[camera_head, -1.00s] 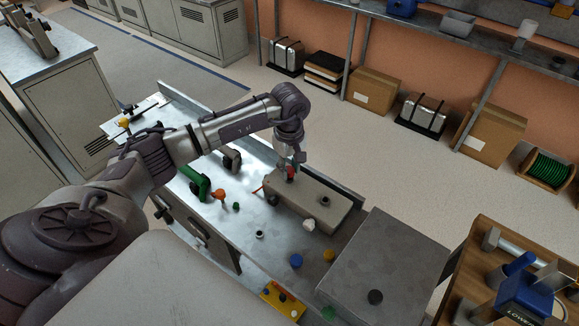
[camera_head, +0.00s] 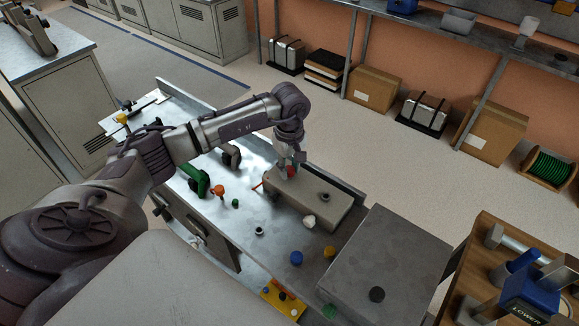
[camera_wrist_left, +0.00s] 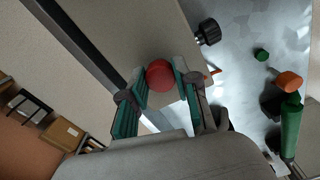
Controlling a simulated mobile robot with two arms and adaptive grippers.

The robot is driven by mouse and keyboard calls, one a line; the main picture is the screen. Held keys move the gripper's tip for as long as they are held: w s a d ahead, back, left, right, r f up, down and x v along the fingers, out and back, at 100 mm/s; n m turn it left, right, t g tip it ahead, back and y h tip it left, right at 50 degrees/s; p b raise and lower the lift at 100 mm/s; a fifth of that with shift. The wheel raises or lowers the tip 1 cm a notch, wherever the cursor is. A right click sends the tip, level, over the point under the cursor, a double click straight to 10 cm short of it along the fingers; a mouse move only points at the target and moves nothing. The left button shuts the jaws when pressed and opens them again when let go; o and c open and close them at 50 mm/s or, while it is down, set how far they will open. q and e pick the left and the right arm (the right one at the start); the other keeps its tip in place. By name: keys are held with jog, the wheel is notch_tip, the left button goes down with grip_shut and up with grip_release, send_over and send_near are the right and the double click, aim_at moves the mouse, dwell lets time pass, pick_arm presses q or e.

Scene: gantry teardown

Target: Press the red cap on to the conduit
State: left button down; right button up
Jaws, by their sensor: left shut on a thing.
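The red cap (camera_head: 291,172) is between the fingers of my left gripper (camera_head: 290,168), at the left end of a long grey block (camera_head: 311,198). In the left wrist view, the round red cap (camera_wrist_left: 159,75) sits between the two green-padded fingers of my left gripper (camera_wrist_left: 160,88), which is shut on it. A short dark stub (camera_head: 324,197) stands on the block, right of the gripper. I cannot make out a conduit under the cap; the cap and fingers hide that spot. My right gripper is in no view.
The block lies on a metal bench with a raised back rail. Loose on the bench are a white piece (camera_head: 309,221), a blue cap (camera_head: 296,258), a yellow cap (camera_head: 329,252), an orange piece (camera_head: 218,190) and a green bracket (camera_head: 194,180). A large grey box (camera_head: 385,255) stands at the right.

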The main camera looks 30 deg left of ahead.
pick_arm(q)
jog(key=shift+f, duration=0.1)
dwell(0.3)
jog(key=shift+f+b, duration=0.4)
jog(key=shift+b, duration=0.05)
jog(key=c, duration=0.8)
grip_release()
jog(key=shift+o, duration=0.2)
jog(key=shift+r, duration=0.1)
jog(key=shift+r, duration=0.3)
notch_tip(320, 180, up, 15)
jog(key=p, duration=0.2)
